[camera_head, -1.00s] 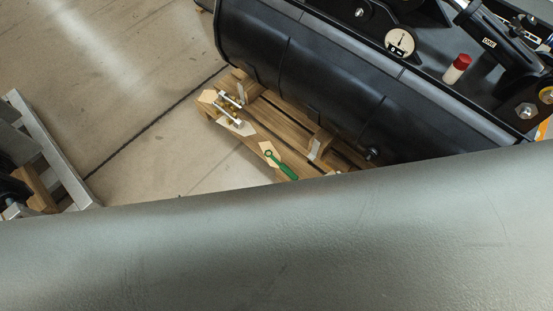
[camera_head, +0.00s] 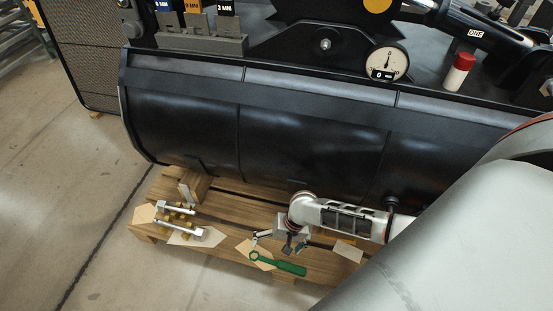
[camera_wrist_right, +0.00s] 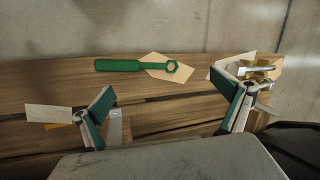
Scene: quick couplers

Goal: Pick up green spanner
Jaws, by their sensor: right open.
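The green spanner (camera_head: 277,264) lies on the wooden pallet near its front edge, its ring end on a pale card (camera_head: 254,252). In the right wrist view the spanner (camera_wrist_right: 137,66) lies flat, ring end to the right, beyond my fingertips. My right gripper (camera_head: 275,243) is just behind the spanner in the head view, above the pallet. In the right wrist view my right gripper (camera_wrist_right: 167,103) has its two fingers wide apart with nothing between them. The spanner is apart from both fingers. My left gripper is in neither view.
Silver bolts (camera_head: 178,225) with brass parts lie at the pallet's left end (camera_head: 150,236). The concrete floor (camera_head: 60,180) at left is clear.

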